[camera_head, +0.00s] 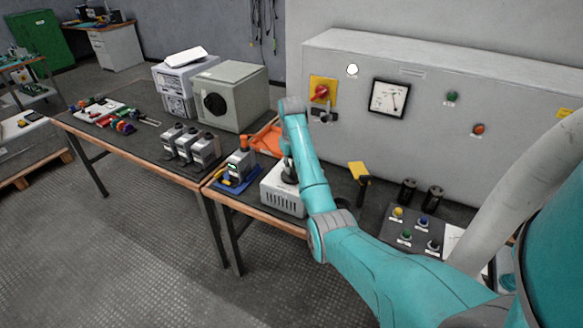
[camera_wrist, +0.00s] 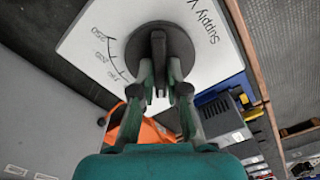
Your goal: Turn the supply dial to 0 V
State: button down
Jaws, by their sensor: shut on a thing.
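The supply is a white vented box (camera_head: 283,196) on the right-hand table. Its top panel (camera_wrist: 105,45) fills much of the wrist view, with "Supply V" lettering and a curved scale with marks including 250 and 200. The dial (camera_wrist: 180,42) is a round dark knob with a raised grip bar. My gripper (camera_wrist: 159,78) is shut on the dial's bar, one finger on each side. In the head view my gripper (camera_head: 287,160) is over the box, and my arm partly hides it and the dial. The dial's pointer and exact reading cannot be made out.
A yellow-topped tool (camera_head: 360,172) and a button panel (camera_head: 412,230) are to the right. A grey cabinet with a meter (camera_head: 389,98) stands behind.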

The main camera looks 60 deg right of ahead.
jog(key=shift+n, duration=0.6)
jog(key=c, duration=1.2)
grip_release()
